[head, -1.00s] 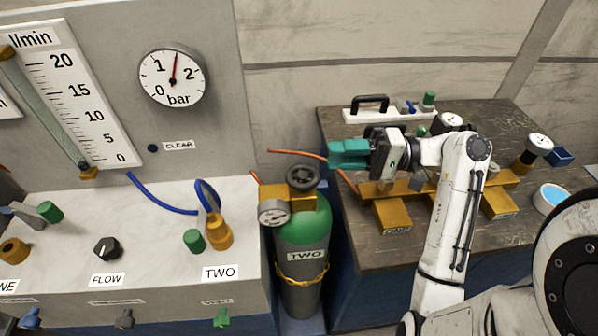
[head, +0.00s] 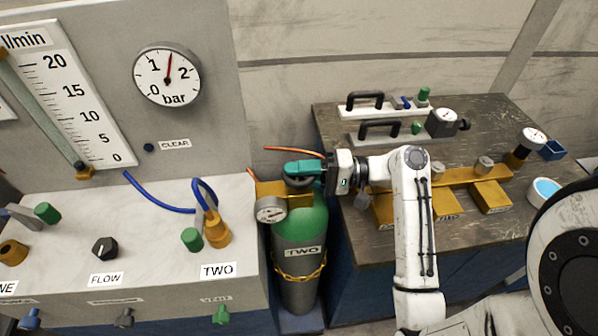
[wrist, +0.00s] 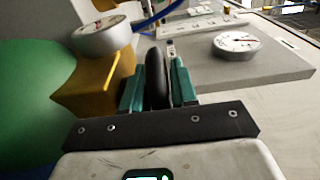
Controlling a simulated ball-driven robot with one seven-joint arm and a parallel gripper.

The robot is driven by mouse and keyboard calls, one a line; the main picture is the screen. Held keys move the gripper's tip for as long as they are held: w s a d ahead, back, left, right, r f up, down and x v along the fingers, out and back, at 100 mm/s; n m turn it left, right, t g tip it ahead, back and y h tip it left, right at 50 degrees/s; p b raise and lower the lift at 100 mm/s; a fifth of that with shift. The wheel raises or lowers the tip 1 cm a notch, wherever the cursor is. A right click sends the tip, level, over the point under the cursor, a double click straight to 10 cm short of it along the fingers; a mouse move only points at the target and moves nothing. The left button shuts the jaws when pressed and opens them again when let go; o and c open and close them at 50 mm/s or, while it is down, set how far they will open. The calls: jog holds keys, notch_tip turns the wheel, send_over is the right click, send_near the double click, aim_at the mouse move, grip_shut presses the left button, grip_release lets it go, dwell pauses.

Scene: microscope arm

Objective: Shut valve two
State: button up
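The green gas cylinder (head: 302,222) stands between the panel and the bench and bears the label TWO. A brass block (head: 300,198) with a round gauge (head: 270,210) sits on its top. My gripper (head: 290,169) is at the black handwheel (head: 299,182) above that block and partly hides it. In the wrist view the dark wheel (wrist: 157,80) shows edge-on between my two teal fingers (wrist: 158,88), one on each side. I cannot tell whether they press on it. The brass block (wrist: 92,88) and green cylinder (wrist: 35,105) show to its left.
The grey panel (head: 80,250) at left carries a FLOW knob (head: 105,248), a green knob (head: 192,239) and a brass fitting (head: 217,232) above another TWO label. The bench (head: 370,236) at right holds brass blocks, handles and gauges. An orange hose (head: 292,150) passes just behind my gripper.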

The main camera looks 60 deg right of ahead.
grip_shut()
